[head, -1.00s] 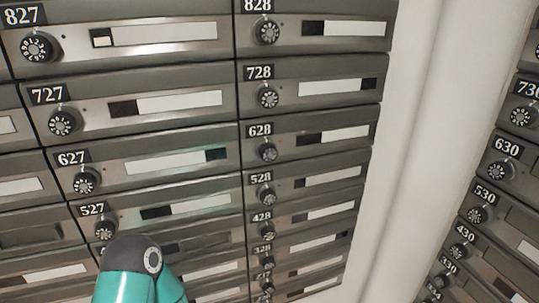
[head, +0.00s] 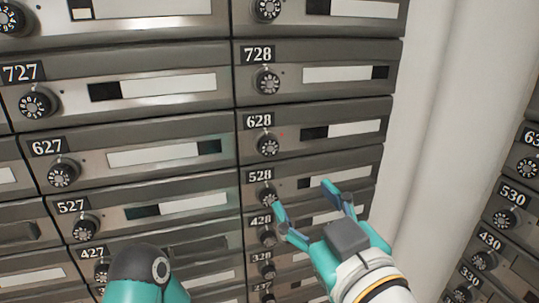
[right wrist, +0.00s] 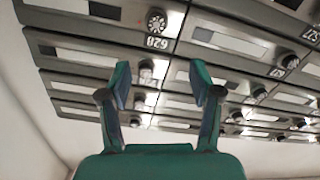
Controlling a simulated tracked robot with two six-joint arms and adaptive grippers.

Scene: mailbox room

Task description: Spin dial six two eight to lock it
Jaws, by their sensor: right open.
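The mailbox door labelled 628 (head: 354,129) is in the right-hand column of the grey box wall. Its black round dial (head: 268,144) with white numerals sits under the number plate. A small red mark shows just right of the dial. The dial's setting is too small to read. In the right wrist view the 628 dial (right wrist: 156,21) shows upside down, above and between the fingers. My right gripper (head: 299,191) is open and empty, below and to the right of the dial, in front of the 528 row. It touches no dial that I can see. My left gripper is out of view.
Dial 528 (head: 267,195) is close to my right gripper's left fingertip. Dial 728 (head: 268,81) is one row above 628. A white pillar (head: 450,110) stands right of the column, with more boxes beyond. One of my teal arm links shows at the bottom left.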

